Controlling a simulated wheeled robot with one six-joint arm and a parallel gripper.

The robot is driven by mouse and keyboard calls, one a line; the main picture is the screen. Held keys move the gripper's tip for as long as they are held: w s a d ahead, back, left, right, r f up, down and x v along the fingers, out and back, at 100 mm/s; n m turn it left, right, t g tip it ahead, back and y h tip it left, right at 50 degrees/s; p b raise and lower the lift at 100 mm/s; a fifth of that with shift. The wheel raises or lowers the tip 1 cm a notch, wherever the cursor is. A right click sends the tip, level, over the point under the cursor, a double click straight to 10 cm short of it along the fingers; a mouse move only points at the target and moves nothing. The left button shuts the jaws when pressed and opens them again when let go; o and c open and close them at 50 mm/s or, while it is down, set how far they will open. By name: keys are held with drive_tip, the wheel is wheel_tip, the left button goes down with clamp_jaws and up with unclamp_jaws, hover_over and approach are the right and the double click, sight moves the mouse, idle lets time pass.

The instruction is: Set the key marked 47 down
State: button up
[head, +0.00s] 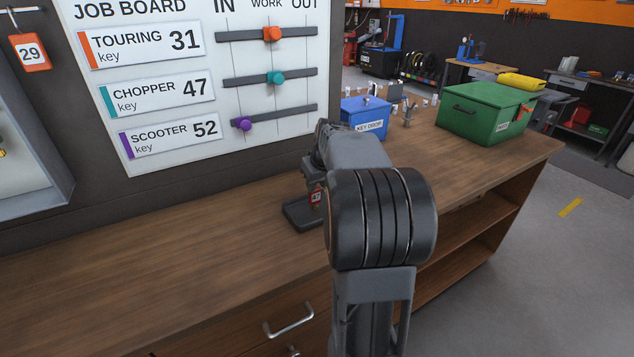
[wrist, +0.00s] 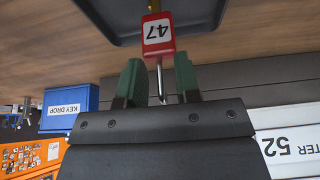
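The key marked 47 (wrist: 158,36) has a red tag with a white label. In the wrist view its thin metal shaft lies between the two green fingertips of my gripper (wrist: 157,70), with a gap on both sides. The fingers are apart. The red tag also shows in the head view (head: 316,197), just above or against a small dark tray (head: 296,215) on the wooden counter. The tray shows at the top of the wrist view (wrist: 215,12). I cannot tell whether the tag touches it. My arm hides most of my gripper in the head view.
A blue key drop box (head: 366,118) and a green toolbox (head: 484,112) stand farther back on the counter (head: 150,275). The job board (head: 180,90) hangs on the wall behind. A tag marked 29 (head: 30,52) hangs at left. The counter's left part is clear.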

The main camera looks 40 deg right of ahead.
drive_tip(key=d+v, duration=0.1)
drive_tip(key=v, duration=1.1)
drive_tip(key=s+a+f, duration=0.4)
drive_tip(key=a+f, duration=0.1)
drive_tip(key=a, duration=0.3)
drive_tip(key=s+a+f+n, duration=0.1)
drive_tip(key=s+a+f, duration=0.3)
drive_tip(key=a, duration=0.4)
drive_tip(key=s+a+f+g, duration=0.1)
drive_tip(key=s+a+f, duration=0.3)
drive_tip(key=a+f, duration=0.2)
drive_tip(key=shift+s+a+n+y+p, duration=0.3)
drive_tip(key=shift+s+a+y+p, duration=0.1)
drive_tip(key=shift+a, duration=0.75)
wheel_tip(320, 180, up, 2)
drive_tip(key=shift+r+p, duration=0.2)
drive_tip(key=shift+p, duration=0.7)
